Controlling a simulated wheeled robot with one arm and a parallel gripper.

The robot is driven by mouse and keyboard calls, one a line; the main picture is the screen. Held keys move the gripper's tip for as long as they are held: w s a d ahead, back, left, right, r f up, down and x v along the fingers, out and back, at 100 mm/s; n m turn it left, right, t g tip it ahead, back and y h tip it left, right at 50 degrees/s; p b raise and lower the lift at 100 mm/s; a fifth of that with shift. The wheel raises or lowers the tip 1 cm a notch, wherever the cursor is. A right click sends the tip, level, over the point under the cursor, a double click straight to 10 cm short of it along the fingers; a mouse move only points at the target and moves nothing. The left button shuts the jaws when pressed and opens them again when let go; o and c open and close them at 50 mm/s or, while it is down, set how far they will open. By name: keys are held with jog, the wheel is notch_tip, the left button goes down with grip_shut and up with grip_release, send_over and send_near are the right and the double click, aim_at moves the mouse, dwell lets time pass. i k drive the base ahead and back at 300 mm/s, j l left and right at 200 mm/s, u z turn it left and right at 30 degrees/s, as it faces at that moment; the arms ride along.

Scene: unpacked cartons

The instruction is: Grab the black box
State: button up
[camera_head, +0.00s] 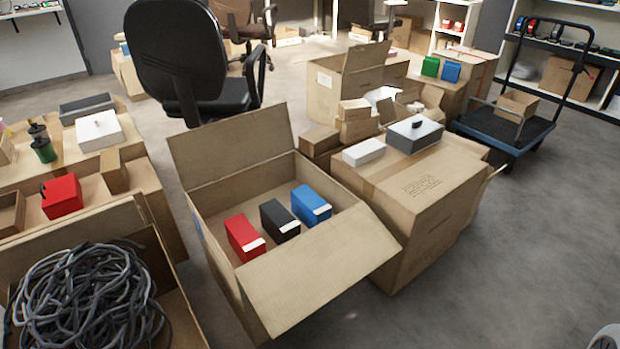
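The black box (279,220) stands inside an open cardboard carton (335,262) in the middle of the view. It has a white strip at its near lower edge. A red box (243,238) stands to its left and a blue box (311,205) to its right, with small gaps between them. The carton's back flap stands up and its front flap slopes down and outward. My gripper is not in view.
A closed carton (428,190) with a white box and a grey box on top stands to the right. A carton of tangled cables (80,300) is at lower left. A black office chair (178,60) stands behind. The floor (510,260) at right is clear.

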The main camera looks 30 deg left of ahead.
aim_at(277, 221)
jog(key=u, duration=1.7)
